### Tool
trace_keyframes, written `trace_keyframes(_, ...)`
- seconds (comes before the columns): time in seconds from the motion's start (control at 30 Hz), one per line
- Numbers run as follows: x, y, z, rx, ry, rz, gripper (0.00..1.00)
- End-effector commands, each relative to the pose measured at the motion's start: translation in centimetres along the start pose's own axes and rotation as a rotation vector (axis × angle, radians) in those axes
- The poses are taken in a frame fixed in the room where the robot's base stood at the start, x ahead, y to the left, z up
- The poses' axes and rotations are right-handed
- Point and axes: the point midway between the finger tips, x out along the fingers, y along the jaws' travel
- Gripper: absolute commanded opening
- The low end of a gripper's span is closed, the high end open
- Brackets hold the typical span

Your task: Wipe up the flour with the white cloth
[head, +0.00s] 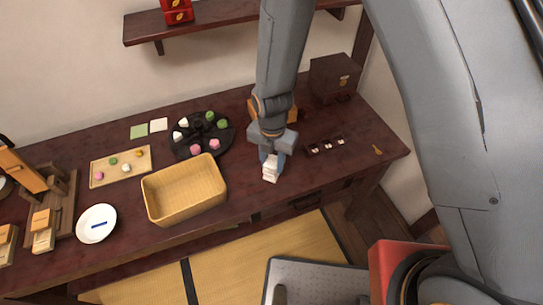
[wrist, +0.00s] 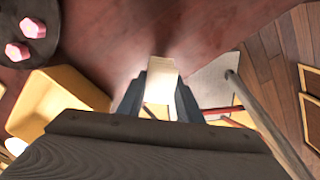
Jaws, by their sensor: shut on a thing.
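My gripper (head: 271,160) points down over the front part of the dark red table (head: 243,193), right of the yellow basket. It is shut on the white cloth (head: 269,174), which looks like a small folded block between the fingers. In the wrist view, the cloth (wrist: 160,72) shows pale cream between the two grey fingers (wrist: 160,95), with the reddish table behind it. I cannot tell whether the cloth touches the table. I cannot make out any flour in either view; my arm and gripper hide part of the table.
The yellow basket (head: 185,208) stands just left of my gripper. A round black tray (head: 181,152) with several sweets lies behind it. A white plate (head: 97,233) lies left. The table's right front is mostly clear.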

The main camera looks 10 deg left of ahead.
Motion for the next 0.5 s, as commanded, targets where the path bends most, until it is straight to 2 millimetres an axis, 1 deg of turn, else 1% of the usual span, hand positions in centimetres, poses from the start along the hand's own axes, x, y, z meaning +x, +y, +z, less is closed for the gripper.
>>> trace_keyframes(0.03, -0.7, 0.0, 0.0, 0.001, -0.001, 0.001, 0.11)
trace_keyframes(0.2, -1.9, -0.1, 0.1, 0.003, -0.001, 0.001, 0.11)
trace_keyframes(0.5, -2.1, -0.1, 0.1, 0.003, 0.0, 0.0, 0.11)
